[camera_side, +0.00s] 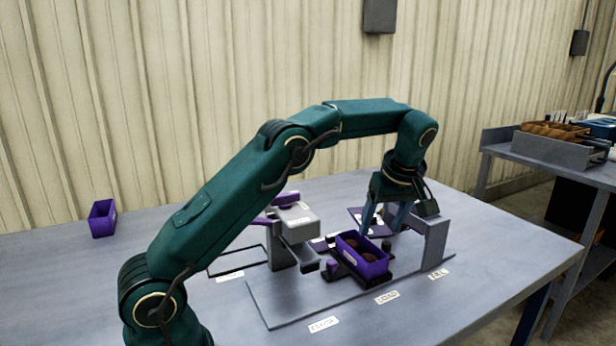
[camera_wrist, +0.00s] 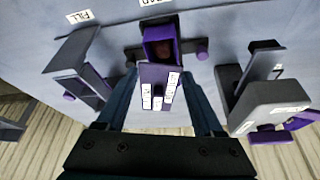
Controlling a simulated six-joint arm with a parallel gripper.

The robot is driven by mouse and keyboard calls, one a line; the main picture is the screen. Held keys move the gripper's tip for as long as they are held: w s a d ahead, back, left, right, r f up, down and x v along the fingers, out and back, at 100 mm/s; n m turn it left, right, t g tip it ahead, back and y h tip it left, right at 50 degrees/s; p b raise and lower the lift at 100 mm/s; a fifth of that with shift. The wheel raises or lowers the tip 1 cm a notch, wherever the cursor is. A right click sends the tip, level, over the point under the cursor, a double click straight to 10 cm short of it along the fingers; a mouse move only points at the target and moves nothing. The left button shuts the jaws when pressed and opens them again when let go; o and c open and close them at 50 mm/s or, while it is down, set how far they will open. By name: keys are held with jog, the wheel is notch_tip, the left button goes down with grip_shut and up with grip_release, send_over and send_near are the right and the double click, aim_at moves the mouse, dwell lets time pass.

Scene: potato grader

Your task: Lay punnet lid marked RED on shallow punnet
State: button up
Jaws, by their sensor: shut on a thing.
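The purple punnet lid (camera_wrist: 150,71) with white labels is between the two blue fingers of my gripper (camera_wrist: 160,78); its lettering is too small to read. My gripper is shut on the lid.
A grey upright (camera_side: 436,240) stands right of the punnet, by the FILL label. A grey block (camera_side: 296,222) with purple parts stands to its left. Another purple punnet (camera_side: 102,219) is at the table's far left. The front of the table (camera_side: 480,300) is clear.

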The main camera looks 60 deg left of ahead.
aim_at(384, 234)
jog(key=n, duration=0.1)
jog(key=f+n, duration=0.1)
jog(key=f+n+g, duration=0.1)
jog(key=shift+w+a+f, duration=0.2)
jog(key=shift+w+a, duration=0.1)
jog(key=shift+a, duration=0.05)
jog(key=shift+f, duration=1)
jog(key=shift+f, duration=0.6)
dwell(0.4)
jog(key=o, duration=1.1)
